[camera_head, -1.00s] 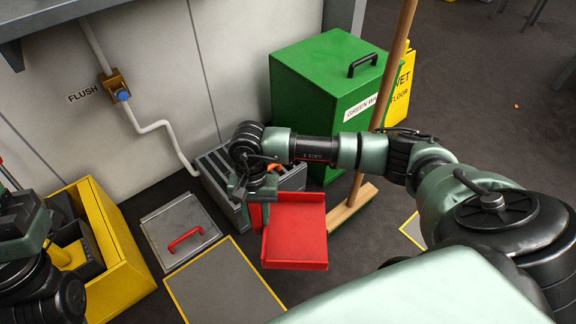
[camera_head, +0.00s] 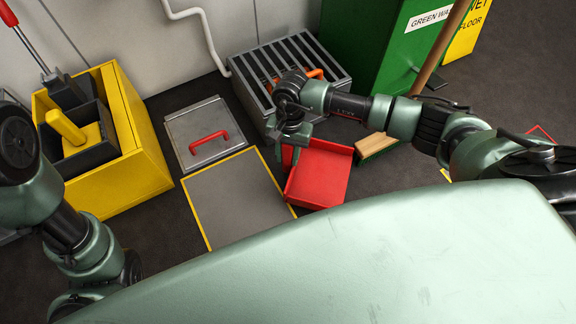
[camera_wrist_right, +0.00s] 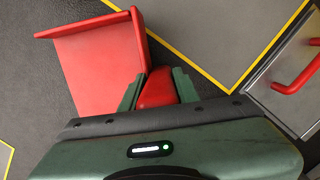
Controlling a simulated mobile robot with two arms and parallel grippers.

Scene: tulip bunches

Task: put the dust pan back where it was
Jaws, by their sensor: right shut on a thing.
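The red dust pan (camera_head: 322,178) is in the middle of the head view, beside the right edge of a grey, yellow-edged floor panel (camera_head: 235,195). My right gripper (camera_head: 291,152) is shut on its handle. In the right wrist view the fingers sit either side of the red handle (camera_wrist_right: 158,88), and the pan's tray (camera_wrist_right: 98,62) extends to the upper left. I cannot tell whether the pan touches the floor. My left arm shows at the left, but its gripper is out of sight.
A metal hatch with a red handle (camera_head: 209,142) lies left of the right gripper. A grey slatted box (camera_head: 250,95) and a green bin (camera_head: 390,50) stand behind. A broom (camera_head: 440,50) stands right of the pan. A yellow caddy (camera_head: 145,165) stands at the left.

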